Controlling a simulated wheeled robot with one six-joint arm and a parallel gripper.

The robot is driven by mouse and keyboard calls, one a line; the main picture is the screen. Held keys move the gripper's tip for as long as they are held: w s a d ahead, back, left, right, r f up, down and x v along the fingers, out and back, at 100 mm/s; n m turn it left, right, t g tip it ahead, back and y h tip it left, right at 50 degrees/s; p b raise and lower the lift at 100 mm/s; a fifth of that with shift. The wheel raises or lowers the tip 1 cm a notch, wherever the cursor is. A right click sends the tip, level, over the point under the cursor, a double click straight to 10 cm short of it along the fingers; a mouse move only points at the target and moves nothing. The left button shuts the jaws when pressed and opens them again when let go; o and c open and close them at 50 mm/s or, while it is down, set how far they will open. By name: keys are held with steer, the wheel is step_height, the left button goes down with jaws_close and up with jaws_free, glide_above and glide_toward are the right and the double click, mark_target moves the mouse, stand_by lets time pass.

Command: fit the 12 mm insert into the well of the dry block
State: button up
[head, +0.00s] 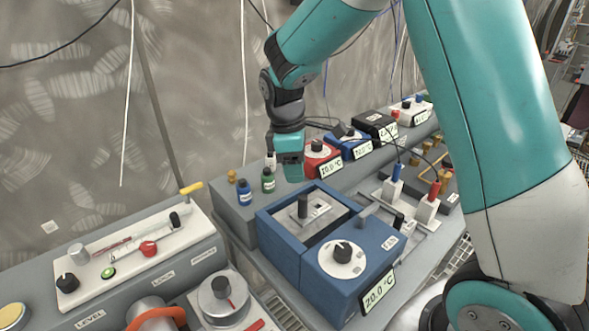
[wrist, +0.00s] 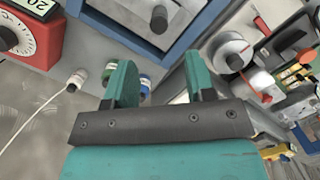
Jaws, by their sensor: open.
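A blue box (head: 345,283) with a dial and a 20.0 °C display stands at centre; it looks like the dry block. Its blue frame surrounds a recessed grey top, where a dark upright cylinder (head: 303,206) stands. That cylinder also shows in the wrist view (wrist: 158,19). I cannot tell whether it is the 12 mm insert, and I make out no label or open well. My gripper (head: 290,172) hangs over the grey bench behind the box, beside the small bottles.
A blue bottle (head: 244,192) and a green bottle (head: 268,181) stand close to my gripper. Red (head: 318,160) and smaller blue (head: 349,146) display units line the back. A white control panel (head: 125,255) lies left. Posts with blue and red tops (head: 427,208) stand right.

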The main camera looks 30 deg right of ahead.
steer(key=s+a+r+m+y, duration=0.1)
steer(key=s+a+r+y, duration=0.1)
steer(key=s, duration=0.6)
steer(key=s+a+r+m+y, duration=0.1)
steer(key=s+a+r, duration=0.3)
steer(key=s+a, duration=0.3)
steer(key=s+a+r+m+y, duration=0.2)
steer(key=s+a+r, duration=0.1)
steer(key=s, duration=0.6)
steer(key=shift+s+a+r+t+y, duration=0.15)
steer(key=shift+a+r+t+y, duration=0.2)
steer(key=shift+a, duration=0.3)
steer(key=shift+c, duration=0.2)
